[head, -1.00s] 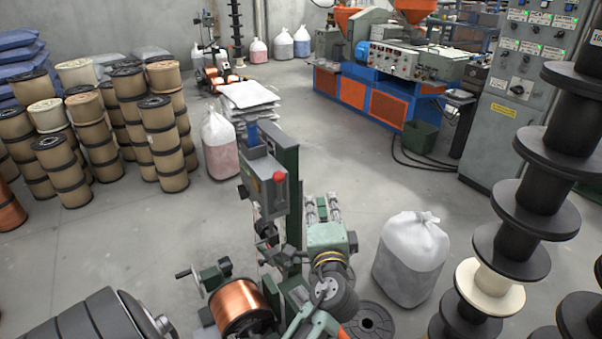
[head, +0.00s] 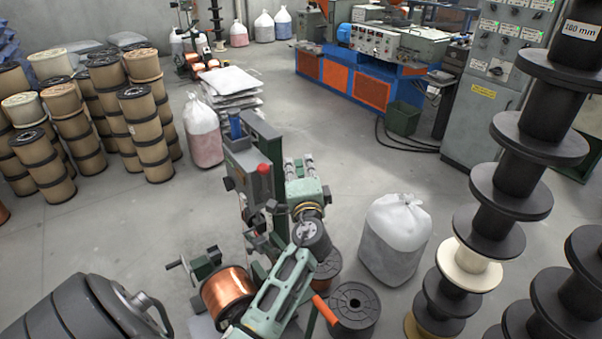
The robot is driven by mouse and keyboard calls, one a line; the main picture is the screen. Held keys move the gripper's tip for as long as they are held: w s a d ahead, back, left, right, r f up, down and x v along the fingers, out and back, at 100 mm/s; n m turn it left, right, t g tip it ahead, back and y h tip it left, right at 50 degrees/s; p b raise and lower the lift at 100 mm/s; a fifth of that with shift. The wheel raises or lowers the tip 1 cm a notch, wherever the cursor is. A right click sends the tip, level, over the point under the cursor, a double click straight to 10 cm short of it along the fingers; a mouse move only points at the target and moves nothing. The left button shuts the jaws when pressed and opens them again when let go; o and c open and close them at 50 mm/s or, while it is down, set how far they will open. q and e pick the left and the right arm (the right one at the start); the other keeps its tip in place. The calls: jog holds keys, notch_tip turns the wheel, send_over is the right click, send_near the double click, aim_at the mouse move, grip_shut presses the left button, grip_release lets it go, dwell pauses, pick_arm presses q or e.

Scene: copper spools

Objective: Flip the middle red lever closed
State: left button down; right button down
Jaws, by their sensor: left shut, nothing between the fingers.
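An orange-red lever handle (head: 325,310) shows near the bottom middle, beside a pale green slotted arm (head: 280,293) of the wire machine. A round red knob (head: 264,168) sits on the machine's grey box (head: 245,172). I cannot tell which lever is the middle one. My left gripper (head: 158,318) is at the bottom left, dark with silver finger links. It is shut and empty, left of the copper spool (head: 228,291) and well apart from the orange-red handle. My right gripper is out of view.
A white sack (head: 395,238) and a black reel (head: 354,308) stand right of the machine. Stacked black reels (head: 510,190) rise at the right. Tan spools (head: 145,133) stand in stacks at the left. Grey floor (head: 110,235) is clear between them and the machine.

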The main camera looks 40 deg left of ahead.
aim_at(265, 182)
pick_arm(q)
jog(key=s, duration=0.1)
jog(key=s+a+p, duration=0.1)
jog(key=s+a, duration=0.1)
jog(key=shift+s+f+p, duration=0.15)
jog(key=shift+f+p, duration=0.15)
jog(key=shift+p, duration=0.05)
